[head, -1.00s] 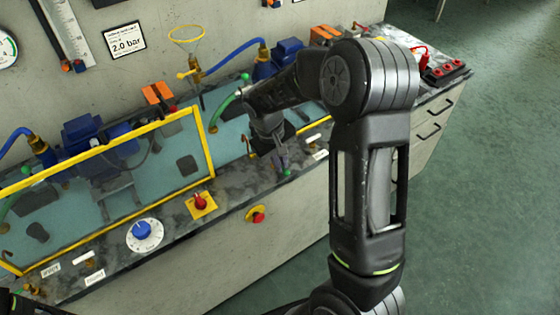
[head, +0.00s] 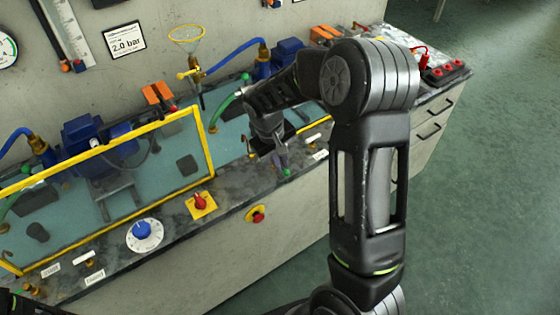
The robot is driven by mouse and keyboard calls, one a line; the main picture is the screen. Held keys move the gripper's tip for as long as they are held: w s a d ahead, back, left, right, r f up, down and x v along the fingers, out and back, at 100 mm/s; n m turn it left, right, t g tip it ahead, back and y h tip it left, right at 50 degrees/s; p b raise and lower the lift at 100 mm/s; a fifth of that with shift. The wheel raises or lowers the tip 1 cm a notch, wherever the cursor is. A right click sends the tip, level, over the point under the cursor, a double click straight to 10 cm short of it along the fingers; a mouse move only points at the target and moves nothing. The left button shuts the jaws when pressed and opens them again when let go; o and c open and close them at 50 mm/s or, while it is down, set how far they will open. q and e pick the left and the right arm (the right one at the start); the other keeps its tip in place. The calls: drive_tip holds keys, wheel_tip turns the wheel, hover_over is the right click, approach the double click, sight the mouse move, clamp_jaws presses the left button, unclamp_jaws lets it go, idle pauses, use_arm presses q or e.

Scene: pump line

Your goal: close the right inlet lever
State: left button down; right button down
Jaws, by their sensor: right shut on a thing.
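My right gripper (head: 283,164) reaches down to the front ledge of the bench, right of the yellow-framed panel. It is shut on a small part there, most likely the right inlet lever. Only a green tip (head: 287,172) shows at the fingertips. The rest of the lever and its valve are hidden by the gripper and wrist, so I cannot tell the lever's angle. My left gripper is not clearly in view; only a dark piece shows at the lower left corner.
A yellow-framed clear panel (head: 211,150) stands on the left. A green hose (head: 225,103) runs close left of my right wrist. Open floor lies right.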

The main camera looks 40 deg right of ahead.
drive_tip(key=shift+a+m, duration=0.1)
drive_tip(key=shift+m, duration=0.2)
drive_tip(key=m, duration=0.1)
drive_tip(key=m+b, duration=0.1)
drive_tip(key=a+m, duration=0.1)
drive_tip(key=shift+w+g+b, duration=0.25)
drive_tip(key=shift+g+b, duration=0.15)
drive_tip(key=m, duration=0.3)
drive_tip(key=w+a+m, duration=0.1)
drive_tip(key=shift+a+m+g+y+b, duration=0.1)
drive_tip(key=shift+m+g+y+b, duration=0.2)
drive_tip(key=m, duration=0.1)
drive_tip(key=w+m, duration=0.1)
drive_tip(key=m, duration=0.2)
drive_tip(key=shift+w+a+m+g+y, duration=0.2)
drive_tip(key=shift+a+m+g+y, duration=0.1)
drive_tip(key=shift+a, duration=0.1)
drive_tip(key=m, duration=0.1)
drive_tip(key=w+m, duration=0.1)
drive_tip(key=m, duration=0.1)
drive_tip(key=m+y+p, duration=0.1)
drive_tip(key=m, duration=0.1)
drive_tip(key=shift+w, duration=0.4)
drive_tip(key=c, duration=1.5)
unclamp_jaws()
